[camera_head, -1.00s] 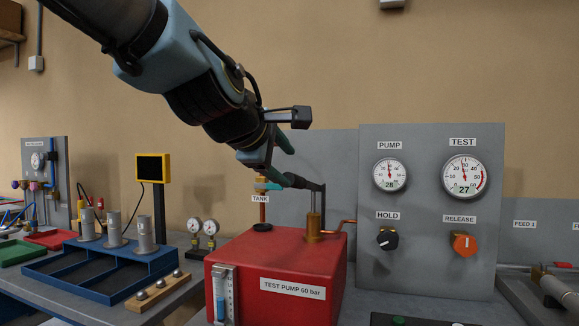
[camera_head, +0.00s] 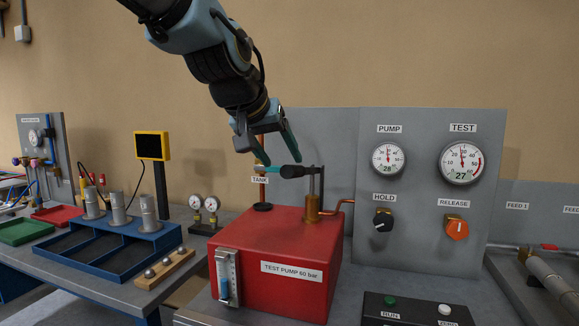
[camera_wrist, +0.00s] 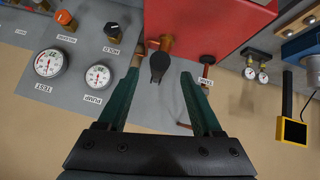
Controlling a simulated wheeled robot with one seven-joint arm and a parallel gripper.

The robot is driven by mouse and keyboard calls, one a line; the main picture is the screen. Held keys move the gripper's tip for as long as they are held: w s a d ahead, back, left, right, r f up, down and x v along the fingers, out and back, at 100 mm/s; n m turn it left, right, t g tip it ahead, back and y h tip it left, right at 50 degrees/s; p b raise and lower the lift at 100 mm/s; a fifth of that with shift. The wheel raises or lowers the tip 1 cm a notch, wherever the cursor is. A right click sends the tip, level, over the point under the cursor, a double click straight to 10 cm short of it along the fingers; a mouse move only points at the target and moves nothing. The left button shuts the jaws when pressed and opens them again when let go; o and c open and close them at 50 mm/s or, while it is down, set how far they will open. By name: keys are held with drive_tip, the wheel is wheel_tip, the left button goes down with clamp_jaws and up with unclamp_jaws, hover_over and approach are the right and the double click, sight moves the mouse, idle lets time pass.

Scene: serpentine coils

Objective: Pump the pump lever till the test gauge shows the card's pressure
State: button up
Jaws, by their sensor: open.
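The pump lever (camera_head: 291,171) has a dark grip and extends left from its post on the red test pump (camera_head: 285,235). It also shows end-on in the wrist view (camera_wrist: 159,65). My gripper (camera_head: 272,155) is open just above the grip. In the wrist view its two green fingers (camera_wrist: 161,78) are apart, with the grip in line between them; I cannot tell whether they touch it. The test gauge (camera_head: 461,163) reads 27, and the pump gauge (camera_head: 388,160) reads 28. I cannot make out a pressure card.
The black hold knob (camera_head: 383,219) and orange release knob (camera_head: 457,228) are on the grey panel. The tank pipe (camera_head: 262,190) stands left of the lever. A button box (camera_head: 417,309) is at the front. A blue rack (camera_head: 110,255) is at left.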

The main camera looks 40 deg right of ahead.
sight(290, 172)
drive_tip(key=shift+p+x, duration=0.6)
drive_tip(key=shift+x, duration=2.55)
clamp_jaws()
